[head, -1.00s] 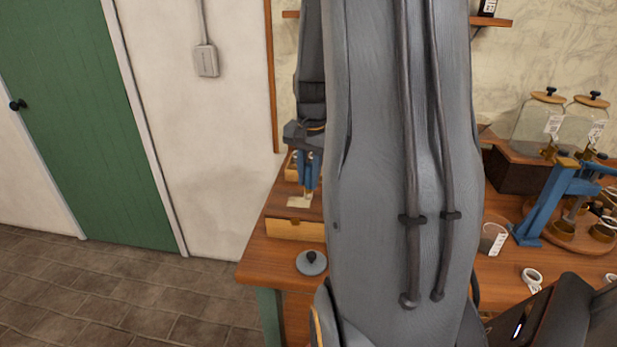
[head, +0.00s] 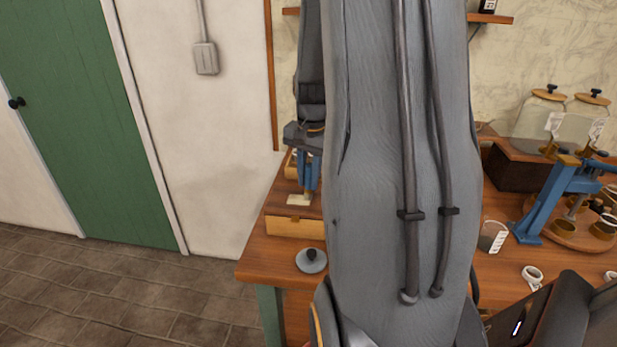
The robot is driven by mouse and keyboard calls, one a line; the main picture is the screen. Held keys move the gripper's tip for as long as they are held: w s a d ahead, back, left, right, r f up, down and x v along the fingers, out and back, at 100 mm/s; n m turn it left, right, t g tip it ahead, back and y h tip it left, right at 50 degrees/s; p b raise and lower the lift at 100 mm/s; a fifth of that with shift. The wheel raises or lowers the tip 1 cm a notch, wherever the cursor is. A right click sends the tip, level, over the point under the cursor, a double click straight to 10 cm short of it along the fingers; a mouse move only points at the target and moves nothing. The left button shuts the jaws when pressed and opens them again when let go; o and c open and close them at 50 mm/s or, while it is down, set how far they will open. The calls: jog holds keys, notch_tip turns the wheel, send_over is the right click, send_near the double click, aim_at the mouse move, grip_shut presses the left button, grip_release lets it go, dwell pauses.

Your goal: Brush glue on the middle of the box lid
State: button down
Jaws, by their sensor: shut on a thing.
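A wooden box (head: 290,228) with a pale front and a darker brown lid (head: 275,203) stands at the left end of the workbench. A pale cream patch (head: 297,200) lies on the lid; I cannot tell whether it is glue or a label. My gripper (head: 308,183) points down with blue fingers just above the lid, beside this patch. It is shut on a thin thing, likely the brush, which is mostly hidden between the fingers. I cannot tell whether its tip touches the lid. My arm hides the right part of the box.
A round grey lid with a dark knob (head: 311,261) lies in front of the box. To the right are a blue press (head: 555,195), a measuring cup (head: 493,236), a white roll (head: 532,277) and glass jars (head: 541,120). My arm covers the bench's middle.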

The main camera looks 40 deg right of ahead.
jog(key=shift+w+a+r, duration=0.1)
jog(key=shift+w+a, duration=1.45)
jog(key=shift+w, duration=0.25)
jog(key=shift+d, duration=0.1)
jog(key=shift+s+d+p, duration=0.5)
jog(key=shift+s+d, duration=0.25)
jog(key=shift+s, duration=0.15)
jog(key=shift+s+d+p, duration=0.45)
jog(key=shift+s+d, duration=0.25)
jog(key=shift+s, duration=0.2)
jog(key=shift+s+a+p, duration=0.3)
jog(key=shift+s+a, duration=0.2)
jog(key=shift+a, duration=0.15)
jog(key=shift+w+a, duration=1.5)
jog(key=shift+w, duration=0.3)
